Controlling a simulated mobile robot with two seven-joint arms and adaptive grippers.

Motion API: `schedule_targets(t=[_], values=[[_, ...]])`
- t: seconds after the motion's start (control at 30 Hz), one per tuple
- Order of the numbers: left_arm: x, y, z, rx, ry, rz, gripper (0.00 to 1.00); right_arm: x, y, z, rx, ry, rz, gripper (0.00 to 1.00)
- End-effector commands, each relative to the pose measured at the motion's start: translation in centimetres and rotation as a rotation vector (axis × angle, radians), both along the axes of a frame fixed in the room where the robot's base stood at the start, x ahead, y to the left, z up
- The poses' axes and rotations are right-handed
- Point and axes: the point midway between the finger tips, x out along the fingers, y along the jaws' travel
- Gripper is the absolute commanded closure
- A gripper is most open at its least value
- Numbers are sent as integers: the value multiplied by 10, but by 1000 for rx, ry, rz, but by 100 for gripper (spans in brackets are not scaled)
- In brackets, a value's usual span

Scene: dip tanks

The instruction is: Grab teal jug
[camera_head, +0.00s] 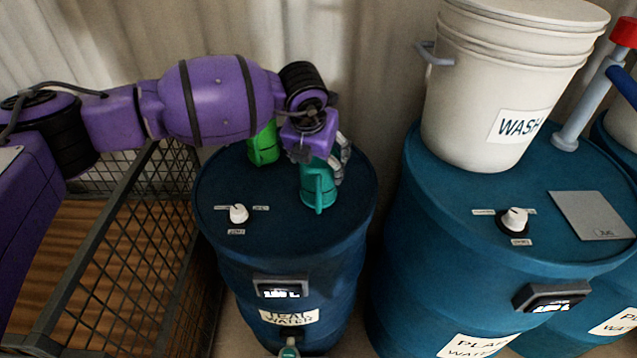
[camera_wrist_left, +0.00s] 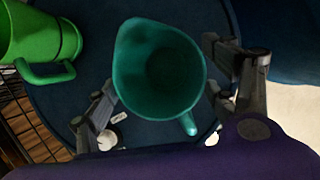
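The teal jug (camera_head: 318,188) stands upright on the lid of the dark blue drum labelled TEAL WATER (camera_head: 285,230). My left gripper (camera_head: 322,158) is above it, pointing down, in the head view. In the left wrist view the teal jug (camera_wrist_left: 160,68) is seen from above with its mouth open and its handle toward the lower right. The left fingers are spread on either side of it, close to its walls. I see no clear grip; contact is hard to tell. My right gripper is not in view.
A green jug (camera_head: 263,150) stands beside the teal one, to its left. A white dial (camera_head: 238,213) sits on the lid's front. A wire crate (camera_head: 125,245) stands at left. Another blue drum (camera_head: 430,220) at right carries a white WASH bucket (camera_head: 500,90).

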Motion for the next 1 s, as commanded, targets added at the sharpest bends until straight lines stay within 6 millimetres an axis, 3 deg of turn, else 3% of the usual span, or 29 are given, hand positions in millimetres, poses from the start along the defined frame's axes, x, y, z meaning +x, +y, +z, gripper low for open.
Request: schedule_targets(t=[0.03, 0.37, 0.73, 1.0], values=[[0, 0, 0, 0, 0, 0, 35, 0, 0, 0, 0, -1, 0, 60], [0, 0, 0, 0, 0, 0, 77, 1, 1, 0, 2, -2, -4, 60], [1, 0, 7, -1, -2, 0, 78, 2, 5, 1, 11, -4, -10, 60], [-7, -3, 42, -1, -4, -5, 78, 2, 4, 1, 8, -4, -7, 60]])
